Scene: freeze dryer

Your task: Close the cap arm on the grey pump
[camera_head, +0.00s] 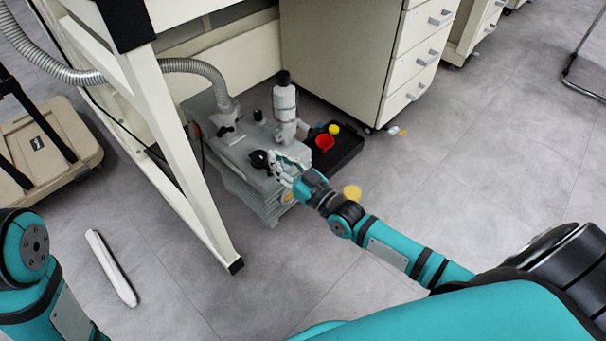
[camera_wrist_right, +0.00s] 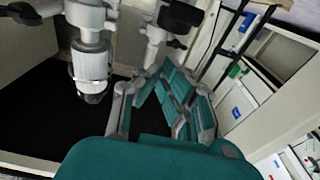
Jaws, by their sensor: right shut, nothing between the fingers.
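The grey pump (camera_head: 245,165) stands on the floor under the bench, with a grey hose and an upright cylinder on top. A round black cap (camera_head: 260,159) shows at its near top edge, right by my right gripper. My right gripper (camera_head: 279,164) is shut and empty, at the pump's near right side; I cannot tell whether it touches the cap. In the right wrist view my fingers (camera_wrist_right: 163,78) point at the pump's grey fittings, with a black round part (camera_wrist_right: 180,16) above them and the cylinder (camera_wrist_right: 90,62) to the left. My left gripper is out of view.
A black tray (camera_head: 346,153) with a red funnel (camera_head: 325,142) and a yellow piece (camera_head: 334,129) lies right of the pump. A cream bench leg (camera_head: 185,150) stands to its left, a drawer cabinet (camera_head: 335,60) behind. The floor at right is mostly clear.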

